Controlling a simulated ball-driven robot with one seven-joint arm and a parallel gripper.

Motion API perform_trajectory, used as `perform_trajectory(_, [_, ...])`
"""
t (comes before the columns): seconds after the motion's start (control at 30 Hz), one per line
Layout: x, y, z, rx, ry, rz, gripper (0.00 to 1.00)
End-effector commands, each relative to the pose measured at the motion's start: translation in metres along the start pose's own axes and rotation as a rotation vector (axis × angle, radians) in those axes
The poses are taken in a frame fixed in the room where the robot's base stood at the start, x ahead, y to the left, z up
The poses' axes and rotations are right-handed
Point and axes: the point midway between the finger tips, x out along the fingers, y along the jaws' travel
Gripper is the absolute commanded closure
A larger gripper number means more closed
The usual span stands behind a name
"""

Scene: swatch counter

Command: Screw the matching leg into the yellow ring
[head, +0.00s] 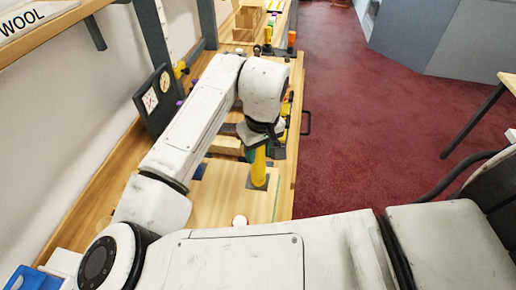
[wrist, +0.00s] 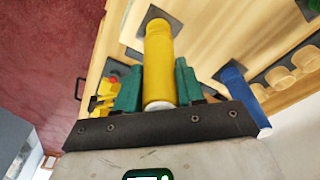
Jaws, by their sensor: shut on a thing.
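A yellow leg (head: 259,168) stands between the fingers of my gripper (wrist: 158,78), which is shut on it. The leg also shows in the wrist view (wrist: 159,55), with a green finger on each side. Its far end meets a dark square plate (head: 258,184) on the wooden board. That plate also shows in the wrist view (wrist: 153,14). I cannot make out the yellow ring apart from the leg, nor how deep the leg sits. The leg looks about upright in the head view.
A blue leg (wrist: 235,82) stands beside my gripper in the wrist view, near a wooden holder with round pale cups (wrist: 280,76). Yellow items (wrist: 105,97) lie on the other side. A dark panel with dials (head: 154,101) stands along the wall. Bare board (head: 215,200) lies left of the leg.

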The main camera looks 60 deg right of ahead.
Motion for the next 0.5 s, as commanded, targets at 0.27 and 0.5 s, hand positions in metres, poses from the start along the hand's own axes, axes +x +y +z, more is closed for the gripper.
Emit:
perform_trajectory(0.27, [0.0015,-0.0004,0.0000,0.000,0.001,-0.001,0.95])
perform_trajectory(0.5, [0.0038,-0.0001,0.0005,-0.001,0.000,0.000,0.95])
